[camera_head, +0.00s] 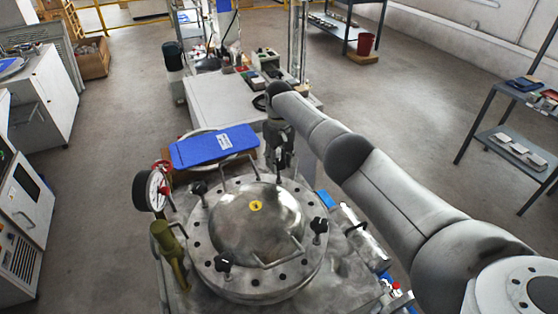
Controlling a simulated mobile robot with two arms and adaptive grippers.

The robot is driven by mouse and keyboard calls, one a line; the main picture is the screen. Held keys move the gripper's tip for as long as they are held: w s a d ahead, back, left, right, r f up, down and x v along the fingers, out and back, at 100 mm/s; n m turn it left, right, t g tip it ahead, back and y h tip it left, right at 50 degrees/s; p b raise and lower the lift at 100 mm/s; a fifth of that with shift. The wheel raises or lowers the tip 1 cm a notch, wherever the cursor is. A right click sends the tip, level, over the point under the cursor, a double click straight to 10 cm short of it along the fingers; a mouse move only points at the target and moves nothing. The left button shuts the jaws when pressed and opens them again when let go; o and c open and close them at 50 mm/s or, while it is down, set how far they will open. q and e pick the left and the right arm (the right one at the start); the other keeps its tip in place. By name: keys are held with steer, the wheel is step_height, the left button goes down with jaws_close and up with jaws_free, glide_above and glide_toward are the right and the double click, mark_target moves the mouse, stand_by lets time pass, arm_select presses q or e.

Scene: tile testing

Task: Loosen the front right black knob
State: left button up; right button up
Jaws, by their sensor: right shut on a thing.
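A round metal lid (256,224) with a domed middle sits on the vessel. Black knobs stand around its rim: one at the far left (199,188), one at the near left (223,262) and one at the right (319,226). My right gripper (280,170) points down at the far right part of the rim. It is shut on a black knob there, which the fingers mostly hide. My left gripper is not in view.
A pressure gauge (153,190) and an olive-green valve (168,243) stand left of the lid. A blue clipboard-like object (214,146) lies behind it. A metal cylinder (363,236) lies to the right. My right arm spans the right side.

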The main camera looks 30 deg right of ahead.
steer(key=n, duration=0.8)
steer(key=shift+b, duration=0.35)
steer(key=n, duration=0.4)
steer(key=shift+n, duration=2.2)
steer(key=o, duration=1)
steer(key=shift+o, duration=0.2)
